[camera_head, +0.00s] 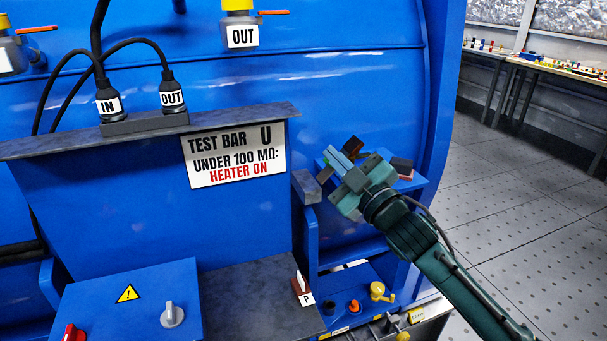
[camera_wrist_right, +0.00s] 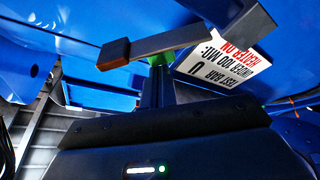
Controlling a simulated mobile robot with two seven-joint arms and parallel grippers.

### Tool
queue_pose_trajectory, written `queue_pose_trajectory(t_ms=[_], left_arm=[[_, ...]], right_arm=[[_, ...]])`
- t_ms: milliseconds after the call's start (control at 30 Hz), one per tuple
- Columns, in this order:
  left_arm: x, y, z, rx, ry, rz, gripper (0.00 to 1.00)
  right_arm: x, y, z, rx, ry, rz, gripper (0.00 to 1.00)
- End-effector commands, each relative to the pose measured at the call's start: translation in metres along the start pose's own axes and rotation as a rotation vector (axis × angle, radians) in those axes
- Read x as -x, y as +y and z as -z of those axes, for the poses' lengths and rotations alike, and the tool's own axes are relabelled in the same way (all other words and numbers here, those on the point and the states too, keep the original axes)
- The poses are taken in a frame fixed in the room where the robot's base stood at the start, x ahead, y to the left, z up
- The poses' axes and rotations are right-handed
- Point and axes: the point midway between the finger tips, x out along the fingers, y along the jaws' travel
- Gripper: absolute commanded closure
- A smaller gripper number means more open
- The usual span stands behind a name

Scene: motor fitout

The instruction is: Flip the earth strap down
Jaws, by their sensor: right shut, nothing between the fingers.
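My right gripper (camera_head: 335,172) reaches in from the lower right, beside the blue housing and right of the test bar sign. It also shows in the right wrist view (camera_wrist_right: 160,62), its narrow fingers shut and empty with green at the tips. A grey bar, which looks like the earth strap (camera_wrist_right: 180,40), crosses close beyond the fingertips in that view. Its end block has an orange-red underside. I cannot tell whether the fingers touch it. In the head view the gripper partly hides this area, so the strap's pose is unclear. My left gripper is not in view.
The test bar sign (camera_head: 235,155) is on the blue panel to the left. A dark block (camera_head: 352,147) and a brown block (camera_head: 401,167) are close around the gripper. A grey block (camera_head: 306,186) tops a blue post. A yellow valve (camera_head: 378,291) sits below. Open floor (camera_head: 520,220) lies right.

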Motion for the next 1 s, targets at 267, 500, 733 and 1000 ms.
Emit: queue_pose_trajectory(t_ms=[267,500,733,1000], left_arm=[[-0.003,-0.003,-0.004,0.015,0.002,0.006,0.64],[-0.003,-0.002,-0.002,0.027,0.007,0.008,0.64],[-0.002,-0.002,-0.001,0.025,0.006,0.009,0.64],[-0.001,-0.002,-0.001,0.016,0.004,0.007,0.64]], right_arm=[[0.006,0.005,-0.017,-0.257,0.000,-0.088,1.00],[0.010,0.008,-0.029,-0.456,0.000,-0.159,1.00],[0.014,0.008,-0.039,-0.605,0.000,-0.211,1.00],[0.016,0.006,-0.046,-0.705,0.000,-0.245,1.00]])
